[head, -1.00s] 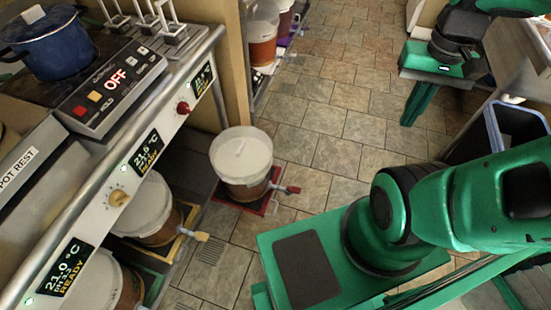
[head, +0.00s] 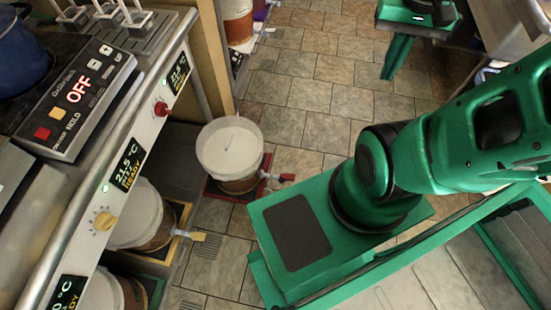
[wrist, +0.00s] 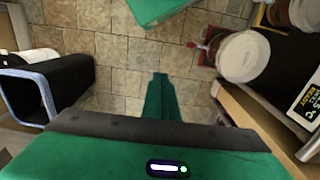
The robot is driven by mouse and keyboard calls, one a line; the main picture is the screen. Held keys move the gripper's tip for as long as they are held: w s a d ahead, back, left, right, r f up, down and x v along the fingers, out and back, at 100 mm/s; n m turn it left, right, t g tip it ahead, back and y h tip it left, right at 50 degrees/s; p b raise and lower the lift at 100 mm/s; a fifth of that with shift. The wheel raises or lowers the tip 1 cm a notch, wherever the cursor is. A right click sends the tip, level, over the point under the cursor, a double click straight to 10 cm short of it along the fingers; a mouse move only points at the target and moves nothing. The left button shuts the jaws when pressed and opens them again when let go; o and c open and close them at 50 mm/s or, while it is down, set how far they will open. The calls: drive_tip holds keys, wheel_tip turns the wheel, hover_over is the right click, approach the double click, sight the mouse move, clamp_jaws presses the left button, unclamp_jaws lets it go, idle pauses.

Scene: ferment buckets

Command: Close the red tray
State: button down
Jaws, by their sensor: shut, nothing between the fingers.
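The red tray (head: 216,189) is pulled out from the bay under the counter, over the tiled floor. A white-lidded bucket (head: 231,150) with amber contents stands upright on it and hides most of it. Its red handle (head: 287,177) points right. In the wrist view the red tray (wrist: 207,48) and the bucket (wrist: 243,56) are at the upper right. My gripper (head: 386,78) is at the upper right of the head view, well apart from the tray. Its fingers point down, shut and empty. They also show in the middle of the wrist view (wrist: 160,76).
A yellow-handled tray (head: 198,237) with another bucket (head: 135,217) sits under the counter. The counter edge (head: 122,130) carries knobs and displays. More buckets (head: 238,22) stand farther back. A dark bin (wrist: 65,83) is left in the wrist view. Tiled floor between tray and gripper is clear.

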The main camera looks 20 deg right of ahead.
drive_tip(key=w+d+f+m, duration=0.3)
drive_tip(key=w+f+m, duration=0.4)
drive_tip(key=w+f, duration=1.5)
drive_tip(key=s+a+f+m+t+y, duration=0.1)
drive_tip(key=a+f+m, duration=0.3)
drive_tip(key=f, duration=0.9)
drive_tip(key=s+a+f+m+t+y, duration=0.1)
drive_tip(key=a+f+m+y, duration=0.2)
drive_tip(key=f, duration=1)
drive_tip(key=s+a+f+m+t, duration=0.1)
drive_tip(key=a+f+m, duration=0.4)
drive_tip(key=f, duration=0.8)
drive_tip(key=w+a+f, duration=0.4)
drive_tip(key=a+f, duration=0.2)
drive_tip(key=f, duration=0.3)
drive_tip(key=shift+w+a+f+n, duration=0.15)
drive_tip(key=shift+w+a+n, duration=0.15)
drive_tip(key=shift+a+n, duration=0.1)
